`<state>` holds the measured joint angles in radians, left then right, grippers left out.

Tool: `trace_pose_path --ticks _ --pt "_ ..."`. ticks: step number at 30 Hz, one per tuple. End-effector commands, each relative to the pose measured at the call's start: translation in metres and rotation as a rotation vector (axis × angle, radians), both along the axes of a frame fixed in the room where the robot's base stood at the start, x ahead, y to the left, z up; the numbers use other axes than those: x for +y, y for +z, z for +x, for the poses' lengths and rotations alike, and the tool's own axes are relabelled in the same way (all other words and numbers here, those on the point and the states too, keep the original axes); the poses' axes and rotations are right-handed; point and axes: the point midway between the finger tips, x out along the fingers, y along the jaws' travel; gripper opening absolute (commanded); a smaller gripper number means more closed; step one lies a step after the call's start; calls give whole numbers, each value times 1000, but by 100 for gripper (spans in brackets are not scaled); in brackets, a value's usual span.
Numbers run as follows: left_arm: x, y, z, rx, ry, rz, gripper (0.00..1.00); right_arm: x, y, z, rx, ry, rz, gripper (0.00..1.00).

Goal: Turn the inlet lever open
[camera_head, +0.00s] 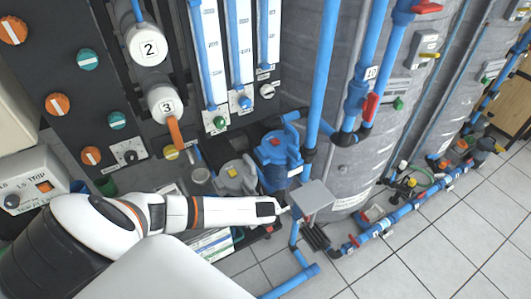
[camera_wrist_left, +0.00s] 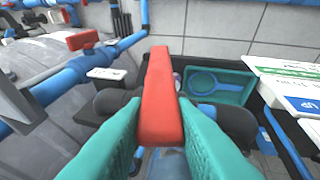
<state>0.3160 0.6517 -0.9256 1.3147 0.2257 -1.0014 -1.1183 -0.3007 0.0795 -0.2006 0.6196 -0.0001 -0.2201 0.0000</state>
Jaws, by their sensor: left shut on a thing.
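The red lever (camera_wrist_left: 161,85) stands between the two teal fingers of my left gripper (camera_wrist_left: 160,118) in the left wrist view. The fingers are shut on it from both sides, and its far end sticks out beyond them. In the head view my left gripper (camera_head: 279,207) reaches in from the left, beside the grey box. The lever cannot be made out there, and its pivot is hidden in the left wrist view. My right gripper is not in view.
The grey box (camera_head: 312,198) and blue pipe (camera_head: 300,257) are close to my left gripper. A blue pump (camera_head: 278,150) and a large grey tank (camera_head: 345,170) stand behind. Another red lever (camera_wrist_left: 82,39) is at upper left in the wrist view. Tiled floor (camera_head: 430,240) lies clear at right.

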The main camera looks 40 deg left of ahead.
Motion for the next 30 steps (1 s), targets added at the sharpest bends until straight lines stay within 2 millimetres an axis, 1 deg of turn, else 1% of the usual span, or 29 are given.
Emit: trace_pose_path --ticks 1,5,15,21,30 --pt "3 0 -6 -29 0 -12 0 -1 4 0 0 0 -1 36" --pt "4 -4 -11 -121 -2 -52 0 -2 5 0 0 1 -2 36" --pt "9 -11 -21 -307 1 -128 0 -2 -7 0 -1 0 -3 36" --pt "10 -12 -23 -359 1 -148 0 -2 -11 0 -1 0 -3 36" --pt "11 -11 -23 -376 3 -153 0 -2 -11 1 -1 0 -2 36"
